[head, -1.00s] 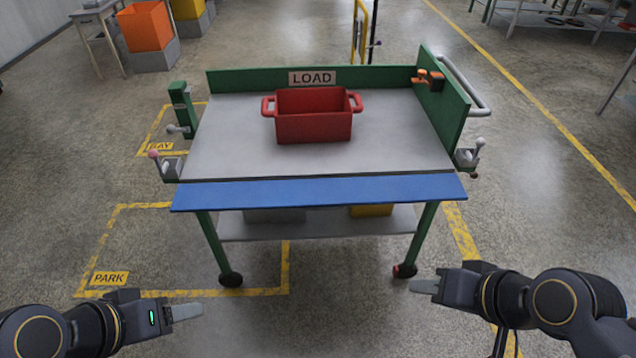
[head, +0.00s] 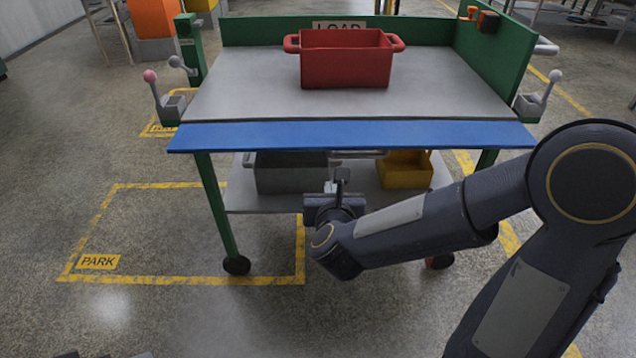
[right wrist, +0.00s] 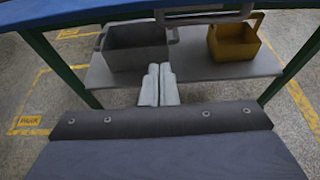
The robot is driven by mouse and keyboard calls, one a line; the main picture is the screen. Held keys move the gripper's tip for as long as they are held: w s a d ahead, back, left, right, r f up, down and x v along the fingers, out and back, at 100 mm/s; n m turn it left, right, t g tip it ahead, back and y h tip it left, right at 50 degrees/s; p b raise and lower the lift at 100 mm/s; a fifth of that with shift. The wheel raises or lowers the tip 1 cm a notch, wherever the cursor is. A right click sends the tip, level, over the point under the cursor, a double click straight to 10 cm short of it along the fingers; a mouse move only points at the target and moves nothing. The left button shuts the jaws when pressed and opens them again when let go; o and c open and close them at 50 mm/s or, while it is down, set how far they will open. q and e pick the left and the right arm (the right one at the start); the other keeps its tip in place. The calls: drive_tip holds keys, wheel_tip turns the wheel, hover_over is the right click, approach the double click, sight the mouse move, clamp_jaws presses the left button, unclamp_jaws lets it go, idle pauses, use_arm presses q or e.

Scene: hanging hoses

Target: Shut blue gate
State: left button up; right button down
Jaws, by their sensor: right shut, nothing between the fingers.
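The blue gate (head: 350,135) is a long flat panel along the front edge of the green-framed cart's grey top (head: 240,95). It lies folded outward, about level with the top. A grey handle bar (right wrist: 205,16) runs under its front edge in the right wrist view. My right gripper (head: 341,178) is below the gate, in front of the lower shelf. Its fingers (right wrist: 158,85) are together and empty, pointing forward, apart from the handle. Only a sliver, likely of my left arm, shows at the bottom left edge; its fingers cannot be made out.
A red bin (head: 345,60) stands on the cart top. A grey bin (head: 290,175) and a yellow bin (head: 405,172) sit on the lower shelf. Floor left of the cart is clear.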

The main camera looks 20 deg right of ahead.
sight(329, 153)
drive_tip(key=w+d, duration=0.1)
drive_tip(key=w, duration=0.4)
drive_tip(key=w+d, duration=0.1)
drive_tip(key=w, duration=0.2)
drive_tip(key=shift+w+d+r, duration=0.15)
drive_tip(key=shift+d+r, duration=0.05)
drive_tip(key=shift+d, duration=0.1)
drive_tip(key=shift+r, duration=0.35)
drive_tip(key=shift+p, duration=0.35)
